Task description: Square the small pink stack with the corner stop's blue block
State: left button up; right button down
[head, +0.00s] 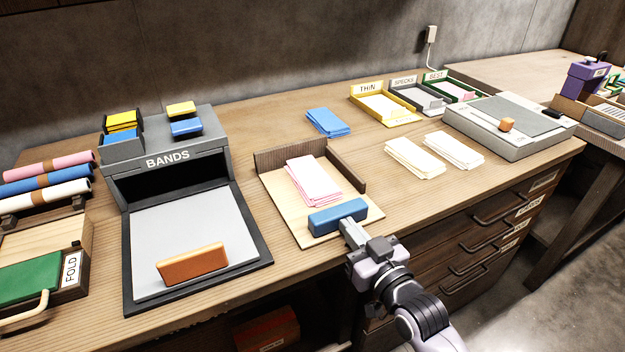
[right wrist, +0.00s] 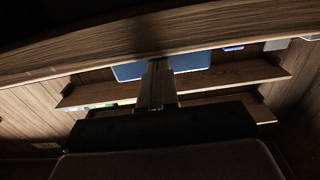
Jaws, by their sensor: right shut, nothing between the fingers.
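The small pink stack (head: 314,181) lies on the pale board of the corner stop (head: 277,197), inside the corner of its two dark rails. Its sheet edges look uneven. The blue block (head: 337,216) stands at the board's front edge, apart from the stack and on its near side. My right gripper (head: 349,229) is shut and empty, with its tips at the near side of the blue block; I cannot tell whether they touch. In the dark right wrist view the shut fingers (right wrist: 157,82) point at a blue face (right wrist: 130,72). My left gripper is not in view.
The BANDS station (head: 180,150) with an orange block (head: 192,264) stands left. A blue stack (head: 328,123) lies behind the corner stop. Two cream stacks (head: 414,158) and a grey press (head: 510,127) are right. Labelled trays (head: 384,104) stand at the back.

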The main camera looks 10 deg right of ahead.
aim_at(338, 213)
jog(key=shift+b+x, duration=0.6)
jog(key=shift+x, duration=2.15)
jog(key=shift+s+d+r+p, duration=0.1)
jog(key=shift+s+p, duration=0.15)
jog(key=shift+p, duration=0.05)
jog(key=p+v, duration=0.1)
jog(key=v, duration=0.1)
jog(key=shift+s+d+p, duration=0.1)
jog(key=shift+s+p, duration=0.15)
jog(key=shift+p, duration=0.1)
jog(key=p+v, duration=0.2)
jog(key=v, duration=0.1)
jog(key=shift+s, duration=0.15)
jog(key=p+v, duration=0.2)
jog(key=v, duration=0.2)
jog(key=shift+s+d, duration=0.15)
jog(key=shift+s, duration=0.15)
